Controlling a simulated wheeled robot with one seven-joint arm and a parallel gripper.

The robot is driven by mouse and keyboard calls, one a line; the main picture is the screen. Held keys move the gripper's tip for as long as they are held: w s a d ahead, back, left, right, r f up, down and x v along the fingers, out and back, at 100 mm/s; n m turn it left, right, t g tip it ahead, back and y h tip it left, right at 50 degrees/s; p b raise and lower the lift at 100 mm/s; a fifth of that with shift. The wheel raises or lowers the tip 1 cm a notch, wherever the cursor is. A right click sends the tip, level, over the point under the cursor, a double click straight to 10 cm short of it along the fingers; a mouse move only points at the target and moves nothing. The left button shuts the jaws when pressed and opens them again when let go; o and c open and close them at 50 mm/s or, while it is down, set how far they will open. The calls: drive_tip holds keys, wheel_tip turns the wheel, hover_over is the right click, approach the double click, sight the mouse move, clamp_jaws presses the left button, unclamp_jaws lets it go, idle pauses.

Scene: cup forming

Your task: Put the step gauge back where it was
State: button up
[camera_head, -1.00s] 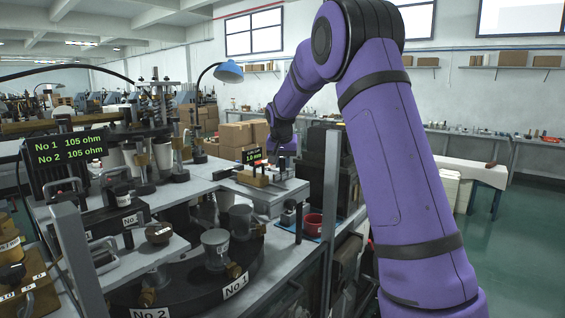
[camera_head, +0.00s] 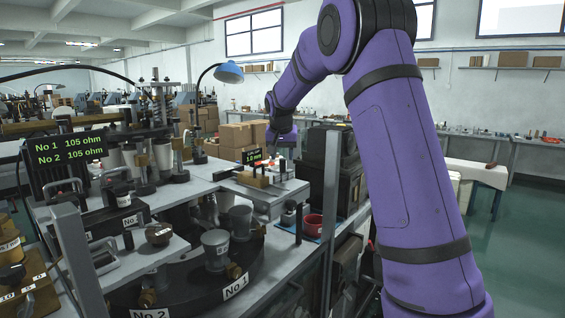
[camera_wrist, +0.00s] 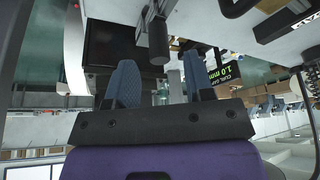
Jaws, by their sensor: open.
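My gripper (camera_head: 283,150) is above the right part of the metal bench plate (camera_head: 284,190). In the wrist view my gripper's two blue fingers (camera_wrist: 157,84) are spread apart, with nothing clearly held between them. A small fixture with a brass-coloured block (camera_head: 253,180) stands on the plate, left of my gripper. A black display (camera_head: 252,156) behind it reads 1.0 mm; the display also shows upside down in the wrist view (camera_wrist: 224,73). A dark cylinder (camera_wrist: 158,40) is beyond the fingers in the wrist view. I cannot single out the step gauge with certainty.
A red bowl (camera_head: 313,226) lies below the plate's right side. Cardboard boxes (camera_head: 236,136) and a blue lamp (camera_head: 229,72) are behind. A dark cabinet (camera_head: 326,160) stands close on the right. A turntable with metal cups (camera_head: 215,243) is at the front left.

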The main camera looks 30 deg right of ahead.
drive_tip(key=v, duration=0.8)
drive_tip(key=s+a+r+n, duration=0.1)
drive_tip(key=s+a+r, duration=0.3)
drive_tip(key=s, duration=0.6)
drive_tip(key=s+a+f+n+y, duration=0.1)
drive_tip(key=s+a+f+n, duration=0.1)
drive_tip(key=s, duration=0.8)
drive_tip(key=s+a+f+n+t, duration=0.1)
drive_tip(key=s+a+f, duration=0.3)
drive_tip(key=s, duration=0.7)
drive_tip(key=s+a+f+n+y, duration=0.1)
drive_tip(key=s+a+f+n, duration=0.2)
drive_tip(key=s, duration=0.7)
drive_tip(key=a, duration=0.2)
drive_tip(key=shift+s+a+t+y, duration=0.3)
drive_tip(key=shift+s+a, duration=0.05)
drive_tip(key=shift+c, duration=0.4)
